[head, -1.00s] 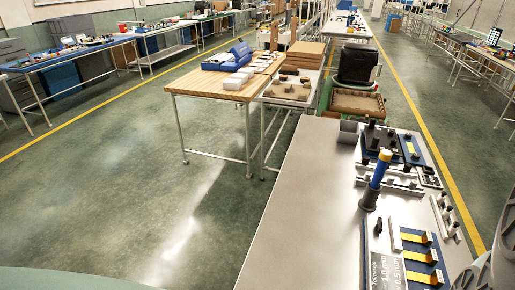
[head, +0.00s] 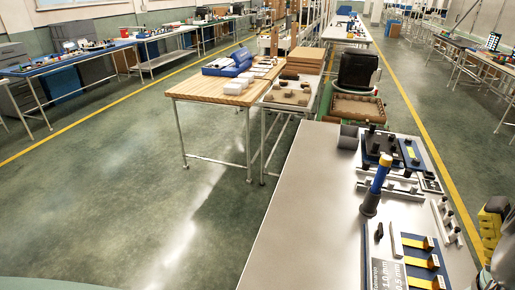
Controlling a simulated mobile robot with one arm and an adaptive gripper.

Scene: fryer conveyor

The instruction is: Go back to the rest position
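The task names no object. No fingers of my gripper can be made out in the head view. Grey-white parts of my arm show at the lower right edge. A yellow and black piece (head: 491,228) shows just above them, cut by the frame edge, and I cannot tell what it is.
The grey worktable (head: 305,205) in front carries a blue-and-yellow handled tool (head: 378,182) standing upright, black fixtures and a board with yellow strips (head: 420,262). A wooden table (head: 205,88) with a blue box (head: 228,62) stands beyond. Green floor (head: 110,190) at left is clear.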

